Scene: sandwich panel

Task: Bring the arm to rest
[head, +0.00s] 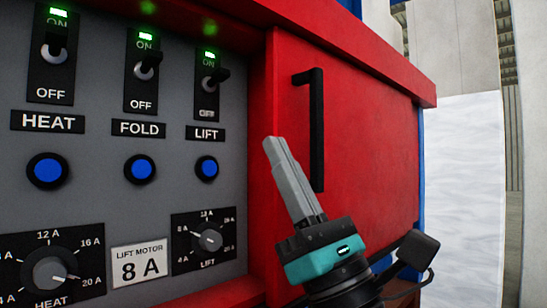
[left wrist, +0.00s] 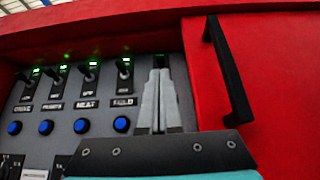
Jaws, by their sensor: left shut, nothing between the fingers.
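My left gripper (head: 275,150) is in front of the red cabinet door, a little right of the grey switch panel (head: 100,215) in the head view. Its grey fingers are together with nothing between them and point up. In the left wrist view the shut fingers (left wrist: 160,80) cover part of the panel's right end. The black door handle (head: 316,130) is just right of the fingertips in the head view; no contact can be made out. My right gripper is not in view.
The HEAT, FOLD and LIFT switches (head: 210,80) have lit green lamps above them, with blue buttons (head: 140,168) below. The HEAT dial (head: 52,272), LIFT dial (head: 210,240) and an 8 A label (head: 138,265) sit lower. The red door (head: 375,150) is shut.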

